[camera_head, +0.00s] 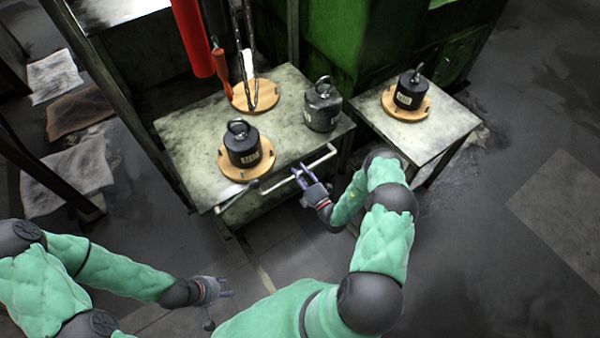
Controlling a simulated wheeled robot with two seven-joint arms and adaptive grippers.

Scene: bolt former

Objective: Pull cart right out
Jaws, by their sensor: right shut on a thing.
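The cart (200,130) is a grey, scuffed metal table with a white-ended push bar (320,157) along its near side. My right gripper (301,176) is at the middle of this bar and is shut on it. My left gripper (227,286) hangs low at the lower left, away from the cart, with its fingers apart and nothing between them. On the cart top stand a black weight (243,145) on a round wooden disc, another dark weight (322,110), and a wooden disc (262,93) with a chain hanging over it.
A smaller table (445,125) with a black weight (409,92) on a wooden disc stands close at the cart's right. A green machine (350,40) is behind. Red hanging parts (192,35) are above the cart. Dark posts stand at left. The floor in front is clear.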

